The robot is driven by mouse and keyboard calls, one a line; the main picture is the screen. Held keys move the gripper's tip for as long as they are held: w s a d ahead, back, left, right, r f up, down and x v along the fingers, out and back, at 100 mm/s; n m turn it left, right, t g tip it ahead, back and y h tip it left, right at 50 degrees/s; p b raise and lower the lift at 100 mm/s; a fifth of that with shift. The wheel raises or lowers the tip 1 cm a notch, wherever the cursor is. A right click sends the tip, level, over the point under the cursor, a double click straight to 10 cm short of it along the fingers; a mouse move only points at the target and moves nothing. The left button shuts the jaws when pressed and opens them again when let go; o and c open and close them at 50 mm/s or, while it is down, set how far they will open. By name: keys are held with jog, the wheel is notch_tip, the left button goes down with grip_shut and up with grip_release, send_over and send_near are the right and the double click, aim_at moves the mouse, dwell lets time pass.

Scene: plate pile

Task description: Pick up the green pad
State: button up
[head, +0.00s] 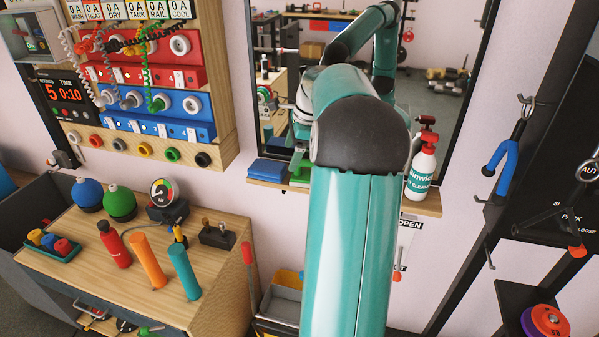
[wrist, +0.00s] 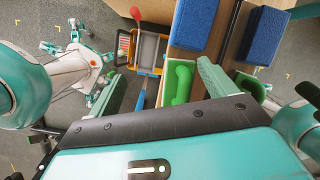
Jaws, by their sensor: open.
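The green pad (wrist: 180,82) has a raised handle and sits on the narrow shelf below the mirror. In the wrist view it lies between the two fingers of my gripper (wrist: 157,72), nearer the right finger, and its lower end is hidden by the gripper body. My gripper is open, with a wide gap on the left side of the pad. In the head view a bit of the green pad (head: 299,179) shows at the shelf, left of my arm. My arm hides most of the gripper there.
A blue pad (wrist: 193,22) lies beside the green one on the shelf (head: 430,203). A spray bottle (head: 421,170) stands at the shelf's right end. The mirror (head: 440,75) is close behind. A tool bin (wrist: 150,52) is below. A wooden bench (head: 85,235) stands left.

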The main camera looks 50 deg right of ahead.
jog(key=s+d+f+m, duration=0.1)
jog(key=d, duration=0.1)
jog(key=s+d+f+m, duration=0.1)
jog(key=d, duration=0.2)
jog(key=s+d+f+m, duration=0.1)
jog(key=d, duration=0.1)
jog(key=shift+d+m+t+y, duration=0.3)
jog(key=shift+f, duration=0.3)
jog(key=x, duration=0.7)
jog(key=shift+a+r, duration=0.1)
jog(key=shift+a, duration=0.05)
jog(key=shift+c, duration=0.4)
jog(key=shift+w, duration=0.1)
jog(key=c, duration=1)
